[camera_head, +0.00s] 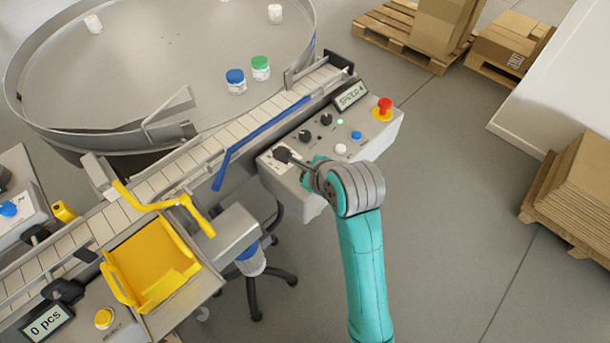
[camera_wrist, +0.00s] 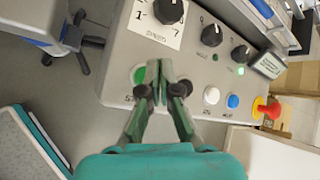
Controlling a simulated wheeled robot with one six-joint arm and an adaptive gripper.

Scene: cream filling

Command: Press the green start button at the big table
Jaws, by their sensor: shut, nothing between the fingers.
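The green button (camera_wrist: 139,75) shows in the wrist view on a grey control box (camera_wrist: 120,57), partly covered by my fingers. My gripper (camera_wrist: 161,84) is shut and empty, its fingertips just right of the green button in the picture. Whether they touch the box I cannot tell. In the head view, my arm reaches the near left part of the control box (camera_head: 385,140), and the green button is hidden there behind my gripper.
Beside my fingers are a dial (camera_wrist: 169,10), a white button (camera_wrist: 211,95), a blue button (camera_wrist: 233,101) and a red emergency knob (camera_wrist: 267,108). A conveyor (camera_head: 150,190) and a round table (camera_head: 165,85) lie beyond. Open floor (camera_head: 460,200) is at right.

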